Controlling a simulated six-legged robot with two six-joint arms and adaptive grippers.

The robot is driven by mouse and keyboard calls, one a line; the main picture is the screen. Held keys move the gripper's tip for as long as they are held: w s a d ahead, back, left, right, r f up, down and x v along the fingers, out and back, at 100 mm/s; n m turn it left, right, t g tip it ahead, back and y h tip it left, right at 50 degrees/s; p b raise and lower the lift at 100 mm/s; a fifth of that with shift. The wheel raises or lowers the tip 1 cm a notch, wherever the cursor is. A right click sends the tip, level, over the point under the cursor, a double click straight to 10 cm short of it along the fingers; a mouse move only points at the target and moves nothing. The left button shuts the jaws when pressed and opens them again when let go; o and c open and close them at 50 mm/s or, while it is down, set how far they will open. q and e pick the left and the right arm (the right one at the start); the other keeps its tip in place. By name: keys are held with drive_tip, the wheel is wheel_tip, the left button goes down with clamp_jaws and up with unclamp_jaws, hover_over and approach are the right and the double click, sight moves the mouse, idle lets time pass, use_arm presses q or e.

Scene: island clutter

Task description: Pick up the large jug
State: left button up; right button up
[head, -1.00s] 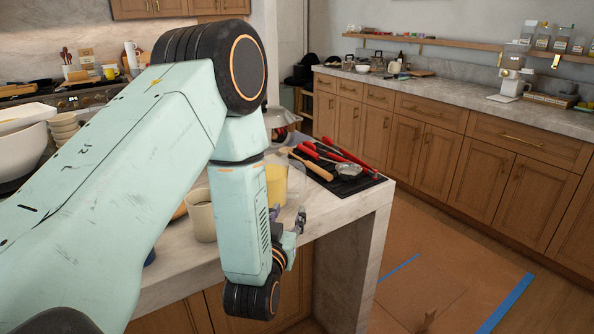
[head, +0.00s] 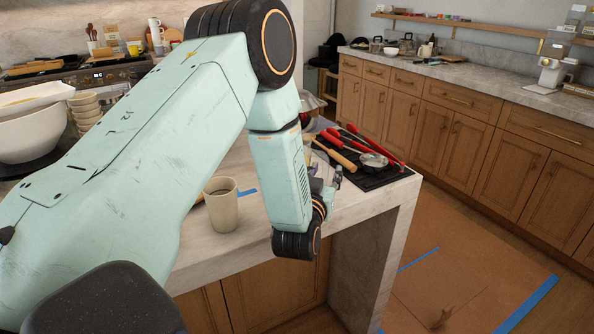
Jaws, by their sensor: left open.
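I cannot pick out the large jug for certain; my left forearm covers part of the island top. A plain beige cup (head: 222,205) stands upright on the island, left of my left wrist. My left gripper (head: 327,182) shows just right of the wrist, over the island's front edge area. Its dark fingers are small and partly hidden by the wrist. It is open, and I see nothing held in it. My right gripper is not in view.
A black mat (head: 382,181) with red-handled utensils and a metal strainer (head: 374,160) lies at the island's right end. White bowls (head: 30,130) stand at the left. The marble front edge (head: 250,246) beside the cup is bare.

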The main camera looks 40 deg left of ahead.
use_arm(q)
drive_tip(key=shift+w+d+r, duration=0.1)
drive_tip(key=shift+d+r, duration=0.05)
drive_tip(key=shift+r, duration=0.05)
drive_tip(key=shift+w+a+f, duration=0.15)
drive_tip(key=shift+a+f, duration=0.05)
drive_tip(key=shift+a, duration=0.2)
drive_tip(key=shift+c, duration=1.9)
drive_tip(key=shift+d+r, duration=0.15)
drive_tip(key=shift+d, duration=0.15)
drive_tip(key=c, duration=0.4)
drive_tip(key=shift+a, duration=0.15)
clamp_jaws()
